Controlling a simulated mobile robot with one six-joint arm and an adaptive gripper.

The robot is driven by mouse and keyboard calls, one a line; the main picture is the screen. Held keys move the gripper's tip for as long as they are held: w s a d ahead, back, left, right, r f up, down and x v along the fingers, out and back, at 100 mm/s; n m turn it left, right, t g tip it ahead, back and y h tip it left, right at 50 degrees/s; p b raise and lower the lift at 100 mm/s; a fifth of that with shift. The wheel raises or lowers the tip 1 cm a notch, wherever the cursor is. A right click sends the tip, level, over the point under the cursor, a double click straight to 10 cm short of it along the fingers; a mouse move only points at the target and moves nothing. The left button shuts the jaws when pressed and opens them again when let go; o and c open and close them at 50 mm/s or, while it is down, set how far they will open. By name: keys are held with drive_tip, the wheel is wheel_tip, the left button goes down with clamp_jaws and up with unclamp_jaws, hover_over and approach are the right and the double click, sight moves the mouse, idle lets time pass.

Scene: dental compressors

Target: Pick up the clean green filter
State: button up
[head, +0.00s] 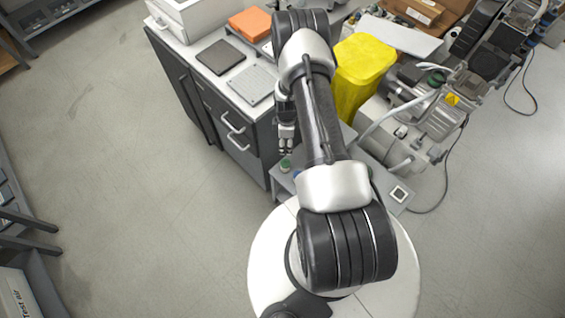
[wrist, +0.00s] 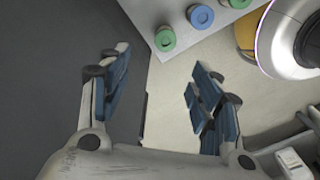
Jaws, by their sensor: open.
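The green filter (wrist: 165,39) is a short round piece with a pale centre hole. In the wrist view it is nearest the corner of a light grey surface (wrist: 146,10), at the end of a row. A green round piece (head: 285,163) also shows in the head view, just below my gripper (head: 287,149). My gripper (wrist: 160,58) is open and empty in the wrist view. Its fingers are spread to either side, with the green filter beyond the tips and apart from them. I cannot tell how clean the filter is.
A dark drawer cabinet (head: 240,130) stands close left of my gripper. A yellow bin (head: 363,65) and compressor machinery (head: 395,125) are to the right.

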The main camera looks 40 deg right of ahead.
sight(285, 163)
drive_tip(key=f+b, duration=0.4)
drive_tip(key=f, duration=0.9)
drive_tip(key=shift+s, duration=0.2)
drive_tip(key=shift+s+a+f+b, duration=0.15)
drive_tip(key=shift+f+b, duration=0.45)
drive_tip(key=shift+f, duration=0.8)
drive_tip(key=shift+s+a+f+b, duration=0.15)
drive_tip(key=shift+f+b, duration=0.4)
drive_tip(key=shift+f, duration=0.8)
drive_tip(key=shift+w+r, duration=0.1)
drive_tip(key=shift+a, duration=0.1)
drive_tip(key=shift+c, duration=0.2)
drive_tip(key=c, duration=1)
